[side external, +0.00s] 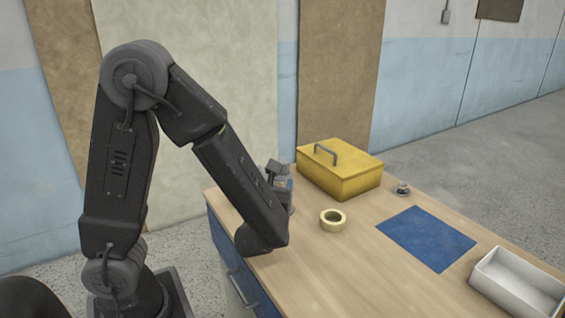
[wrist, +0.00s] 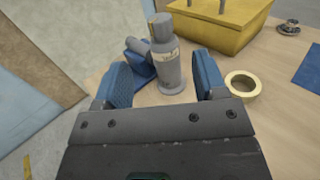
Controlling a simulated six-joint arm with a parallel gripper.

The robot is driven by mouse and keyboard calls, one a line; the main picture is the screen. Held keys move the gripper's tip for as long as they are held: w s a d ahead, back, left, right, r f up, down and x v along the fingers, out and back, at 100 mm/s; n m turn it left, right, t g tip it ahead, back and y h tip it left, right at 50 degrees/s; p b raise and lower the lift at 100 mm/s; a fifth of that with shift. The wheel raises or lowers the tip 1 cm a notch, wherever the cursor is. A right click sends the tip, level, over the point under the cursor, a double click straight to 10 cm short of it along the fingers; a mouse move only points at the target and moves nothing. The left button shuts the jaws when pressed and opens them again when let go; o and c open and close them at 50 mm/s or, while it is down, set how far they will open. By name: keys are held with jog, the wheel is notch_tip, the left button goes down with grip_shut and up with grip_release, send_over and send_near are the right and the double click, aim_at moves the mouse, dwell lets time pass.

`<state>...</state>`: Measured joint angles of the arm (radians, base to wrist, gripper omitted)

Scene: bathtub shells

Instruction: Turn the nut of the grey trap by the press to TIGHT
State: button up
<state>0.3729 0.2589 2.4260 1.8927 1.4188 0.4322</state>
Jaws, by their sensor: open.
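The grey trap (wrist: 173,72) stands upright on the bench in the wrist view, a stout cylinder with a narrower top and a side pipe reaching left. A pale band with small dark marks runs around it; I cannot read them. A blue piece (wrist: 139,66) sits beside it under the side pipe. My gripper (wrist: 164,76) is open, its blue pads on the left and right of the trap, with gaps showing. In the side view the trap (side external: 277,167) is mostly hidden behind my arm. I cannot identify a press.
A yellow toolbox (side external: 341,168) with a handle stands behind the trap. A tape roll (side external: 333,219) lies to the right. A small metal fitting (side external: 402,188), blue mat (side external: 427,237) and white tray (side external: 518,284) are farther right. Bare bench (side external: 345,262) lies in front.

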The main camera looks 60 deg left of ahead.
aim_at(283, 161)
jog(key=x, duration=1.2)
jog(key=shift+a, duration=0.2)
jog(key=shift+c, duration=0.2)
jog(key=c, duration=0.9)
